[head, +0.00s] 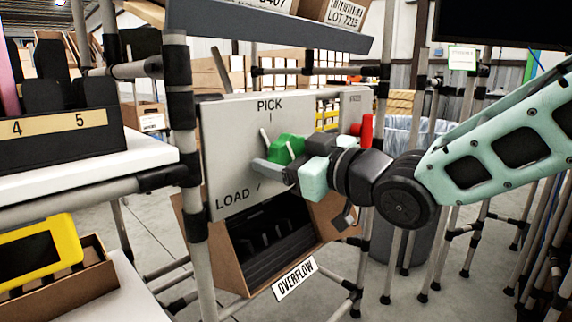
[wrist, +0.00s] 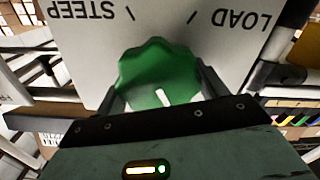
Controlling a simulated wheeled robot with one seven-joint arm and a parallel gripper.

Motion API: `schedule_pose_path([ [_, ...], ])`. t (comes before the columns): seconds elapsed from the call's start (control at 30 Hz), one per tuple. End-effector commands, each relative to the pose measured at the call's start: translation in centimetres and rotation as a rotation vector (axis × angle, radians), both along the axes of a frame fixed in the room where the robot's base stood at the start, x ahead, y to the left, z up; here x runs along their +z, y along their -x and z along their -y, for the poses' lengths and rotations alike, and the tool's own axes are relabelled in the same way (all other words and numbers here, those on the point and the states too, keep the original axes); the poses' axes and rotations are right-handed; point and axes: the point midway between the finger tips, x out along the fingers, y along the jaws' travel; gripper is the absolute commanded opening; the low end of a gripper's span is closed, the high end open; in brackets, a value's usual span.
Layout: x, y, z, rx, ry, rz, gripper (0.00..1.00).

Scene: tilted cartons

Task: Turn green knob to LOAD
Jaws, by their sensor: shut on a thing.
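A green scalloped knob (head: 289,146) sits on a light grey panel (head: 228,130) with PICK lettered above it and LOAD at its lower left. In the wrist view the knob (wrist: 158,72) lies between the two fingers of my gripper (wrist: 162,88), which is shut on its sides. That view is upside down: STEEP shows at the upper left and LOAD at the upper right, each with a tick. A white mark on the knob shows low in that view, on the side away from both words, toward PICK. In the head view my gripper (head: 285,158) covers part of the knob and the STEEP area.
A red handle (head: 366,130) stands right of the panel, close to my wrist. A tilted carton with a black insert (head: 270,245), labelled OVERFLOW, hangs below. A grey shelf (head: 270,28) with cartons is above. Pipe posts (head: 183,120) flank the panel.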

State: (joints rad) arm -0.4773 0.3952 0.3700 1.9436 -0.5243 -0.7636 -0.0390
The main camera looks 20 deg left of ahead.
Motion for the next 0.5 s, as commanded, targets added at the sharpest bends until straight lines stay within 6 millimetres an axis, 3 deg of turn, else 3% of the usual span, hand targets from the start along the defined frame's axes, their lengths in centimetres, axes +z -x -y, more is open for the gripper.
schedule_pose_path([
  [0.5, -0.58, 0.31, -0.11, 0.000, 0.187, 0.458, 0.49],
])
